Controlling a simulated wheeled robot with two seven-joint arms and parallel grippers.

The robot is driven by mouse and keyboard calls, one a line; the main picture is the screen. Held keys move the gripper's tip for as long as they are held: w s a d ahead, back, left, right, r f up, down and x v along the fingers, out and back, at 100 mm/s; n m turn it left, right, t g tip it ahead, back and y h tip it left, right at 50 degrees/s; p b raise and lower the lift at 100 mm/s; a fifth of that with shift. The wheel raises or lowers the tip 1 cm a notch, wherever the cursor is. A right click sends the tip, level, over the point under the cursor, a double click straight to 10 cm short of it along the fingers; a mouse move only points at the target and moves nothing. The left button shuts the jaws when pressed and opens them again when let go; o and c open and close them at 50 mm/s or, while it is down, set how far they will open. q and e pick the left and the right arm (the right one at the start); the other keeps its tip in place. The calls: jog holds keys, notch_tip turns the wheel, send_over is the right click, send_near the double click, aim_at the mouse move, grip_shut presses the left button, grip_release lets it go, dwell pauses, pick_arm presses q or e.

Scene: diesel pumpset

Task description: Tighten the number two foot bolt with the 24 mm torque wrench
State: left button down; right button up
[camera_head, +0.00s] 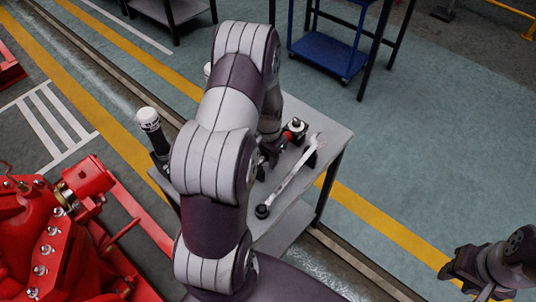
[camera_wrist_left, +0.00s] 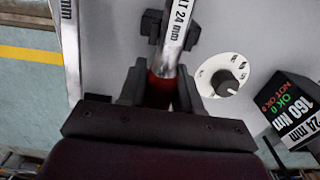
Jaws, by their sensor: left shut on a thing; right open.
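My left gripper (camera_wrist_left: 160,88) is shut on the red grip of a wrench marked 24 mm (camera_wrist_left: 180,20), seen in the left wrist view. The wrench's bare metal shaft runs up out of that view between two black holder prongs, over the light table top. In the head view my left arm hides most of this wrench; a bit of red shows by the gripper (camera_head: 268,150). My right gripper (camera_head: 464,272) is open and empty at the lower right, away from the table. Several bolt heads show on the red machine (camera_head: 75,245); I cannot tell which is number two.
A second, silver wrench (camera_head: 290,182) with a black end lies on the table (camera_head: 335,148). A white dial (camera_wrist_left: 225,83) and a black block (camera_wrist_left: 292,112) marked 24 mm, 160 Nm stand near the grip.

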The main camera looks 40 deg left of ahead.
pick_arm(q)
jog(key=shift+f, duration=0.25)
jog(key=c, duration=0.7)
grip_release()
notch_tip(320, 180, up, 13)
jog(key=shift+f, duration=0.15)
